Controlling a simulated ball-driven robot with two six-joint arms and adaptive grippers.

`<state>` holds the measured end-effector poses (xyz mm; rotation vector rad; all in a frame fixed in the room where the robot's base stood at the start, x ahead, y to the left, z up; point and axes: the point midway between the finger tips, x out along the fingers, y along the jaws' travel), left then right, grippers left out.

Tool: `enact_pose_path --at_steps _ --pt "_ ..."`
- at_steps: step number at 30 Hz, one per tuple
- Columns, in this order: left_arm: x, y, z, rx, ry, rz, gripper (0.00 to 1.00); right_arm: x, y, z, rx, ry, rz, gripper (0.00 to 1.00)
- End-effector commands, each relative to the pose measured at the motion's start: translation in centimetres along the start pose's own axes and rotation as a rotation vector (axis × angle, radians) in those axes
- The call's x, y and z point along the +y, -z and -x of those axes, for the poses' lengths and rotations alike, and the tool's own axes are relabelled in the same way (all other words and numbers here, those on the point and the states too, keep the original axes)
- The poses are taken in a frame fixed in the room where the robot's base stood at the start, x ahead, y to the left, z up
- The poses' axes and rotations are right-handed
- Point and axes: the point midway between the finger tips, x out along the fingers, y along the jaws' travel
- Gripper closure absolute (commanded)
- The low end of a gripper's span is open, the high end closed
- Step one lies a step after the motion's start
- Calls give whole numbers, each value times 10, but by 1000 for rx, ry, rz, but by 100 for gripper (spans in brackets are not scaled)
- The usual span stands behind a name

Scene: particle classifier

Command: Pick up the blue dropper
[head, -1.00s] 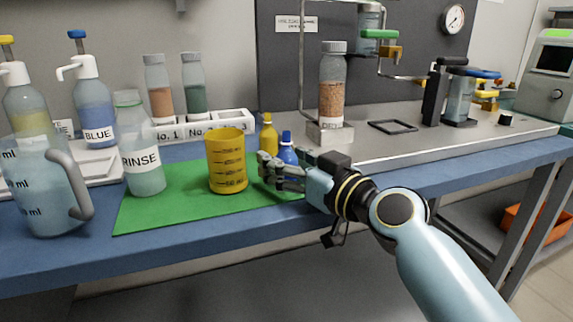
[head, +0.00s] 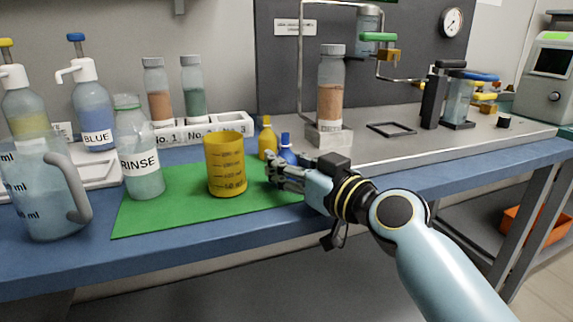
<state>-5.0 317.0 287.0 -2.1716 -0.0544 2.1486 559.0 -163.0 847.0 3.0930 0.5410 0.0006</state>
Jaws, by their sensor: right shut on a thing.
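The blue dropper (head: 286,152) stands on the bench near the right edge of the green mat. Its blue cap and shoulder show; its lower body is hidden behind my right gripper. My right gripper (head: 272,172) reaches in from the right, low over the mat, with its fingers shut on the dropper. The contact itself is hidden by the fingers. The dropper looks upright, and I cannot tell whether its base touches the bench. My left gripper is out of view.
A yellow dropper bottle (head: 267,139) stands just behind and left of the blue one. A yellow measuring beaker (head: 226,166) stands left on the green mat (head: 165,215). A RINSE bottle (head: 140,160) and a pitcher (head: 40,195) stand further left. A steel tray (head: 400,145) lies behind.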

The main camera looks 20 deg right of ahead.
Motion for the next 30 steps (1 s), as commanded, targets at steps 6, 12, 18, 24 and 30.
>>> enact_pose_path --at_steps 6,12,18,24,30 --pt "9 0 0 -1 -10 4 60 0 -1 11 -1 -1 1 99" --pt "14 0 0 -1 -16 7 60 0 -1 28 -1 -1 2 99" --pt "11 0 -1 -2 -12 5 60 0 -2 51 -3 0 3 99" --pt "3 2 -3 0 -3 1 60 0 -2 77 -4 0 2 99" --pt "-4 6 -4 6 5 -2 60 0 -2 103 -3 0 3 99"
